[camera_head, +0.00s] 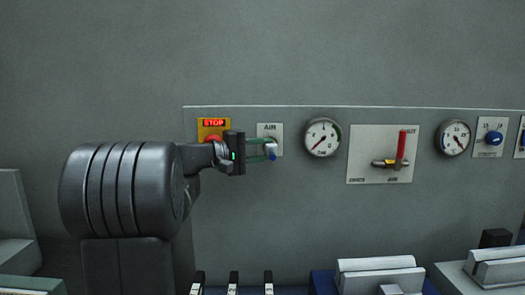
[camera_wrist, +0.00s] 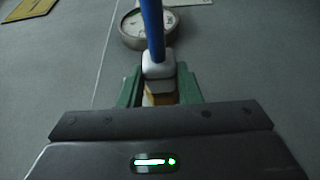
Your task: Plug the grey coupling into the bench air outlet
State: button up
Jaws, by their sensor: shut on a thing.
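The grey coupling (camera_wrist: 157,66) is between the green fingers of my gripper (camera_wrist: 159,88), with a blue hose (camera_wrist: 153,25) rising from it in the wrist view. A brass-coloured piece (camera_wrist: 161,99) shows directly against the coupling, between the fingers. In the head view my gripper (camera_head: 268,150) is shut on the coupling (camera_head: 271,147) in front of the plate marked AIR (camera_head: 270,130). The air outlet itself is hidden there by the fingers and coupling. I cannot tell whether the coupling is seated in it.
A yellow STOP plate with a red button (camera_head: 213,139) is just left, partly behind my gripper. A round gauge (camera_head: 322,137) is to the right, then a plate with a red-handled valve (camera_head: 384,155). Racks and trays (camera_head: 378,275) stand below.

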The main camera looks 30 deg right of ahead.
jog(key=shift+w+d, duration=0.1)
jog(key=shift+w, duration=0.05)
jog(key=o, duration=1)
jog(key=w+a+b, duration=0.1)
jog(key=a+b, duration=0.1)
jog(key=a, duration=1.1)
jog(key=shift+w+a+b, duration=0.3)
jog(key=shift+a, duration=0.05)
jog(key=d+p, duration=0.1)
jog(key=d, duration=0.3)
jog(key=s+d, duration=0.1)
jog(key=d, duration=0.4)
jog(key=d+p, duration=0.1)
jog(key=d, duration=0.3)
jog(key=shift+s+d+p, duration=0.3)
jog(key=shift+d+p, duration=0.05)
jog(key=shift+d, duration=0.05)
jog(key=shift+a, duration=0.1)
